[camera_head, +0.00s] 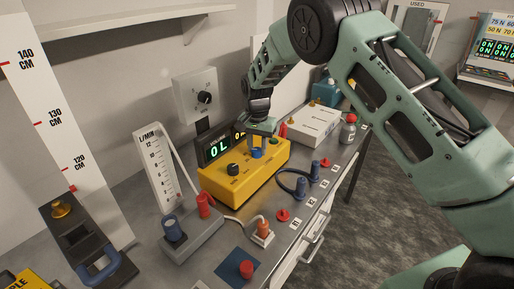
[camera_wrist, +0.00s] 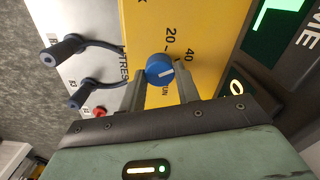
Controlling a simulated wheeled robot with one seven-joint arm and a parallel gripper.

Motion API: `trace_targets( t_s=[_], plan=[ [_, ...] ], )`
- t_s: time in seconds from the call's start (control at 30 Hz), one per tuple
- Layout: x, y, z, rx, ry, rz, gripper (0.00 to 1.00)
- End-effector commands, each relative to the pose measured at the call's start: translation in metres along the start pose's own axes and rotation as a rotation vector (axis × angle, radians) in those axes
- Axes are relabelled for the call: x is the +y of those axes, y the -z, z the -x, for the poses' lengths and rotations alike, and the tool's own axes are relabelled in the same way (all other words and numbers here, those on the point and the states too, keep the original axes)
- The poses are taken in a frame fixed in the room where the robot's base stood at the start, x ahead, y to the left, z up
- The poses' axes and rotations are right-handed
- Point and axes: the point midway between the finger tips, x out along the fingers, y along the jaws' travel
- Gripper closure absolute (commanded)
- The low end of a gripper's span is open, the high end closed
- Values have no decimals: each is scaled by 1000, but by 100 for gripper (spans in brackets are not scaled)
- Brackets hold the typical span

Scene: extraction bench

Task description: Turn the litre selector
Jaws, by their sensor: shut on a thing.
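The litre selector is a blue round knob (camera_wrist: 158,66) with a white pointer line, on top of the yellow box (camera_head: 228,186). In the wrist view the printed marks 20 and 40 and part of the word LITRES show around it. My gripper (camera_wrist: 163,78) has one finger on each side of the knob and is shut on it. In the head view my gripper (camera_head: 263,133) comes down from above, and the knob (camera_head: 257,153) shows just below the fingers.
A black knob (camera_head: 233,169) stands on the same yellow box, left of my gripper. Blue plugs (camera_head: 300,187) with a dark cable lie in front. A flow gauge (camera_head: 155,165) stands left.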

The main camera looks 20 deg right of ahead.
Motion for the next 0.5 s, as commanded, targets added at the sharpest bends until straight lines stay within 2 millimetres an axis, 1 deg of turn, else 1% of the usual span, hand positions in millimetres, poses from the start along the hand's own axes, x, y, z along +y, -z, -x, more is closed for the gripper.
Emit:
trace_targets(
  t_s=[0.2,0.5],
  plan=[
    [0,1,2,4,3,-43,91],
    [0,2,2,4,3,-48,91]
  ],
)
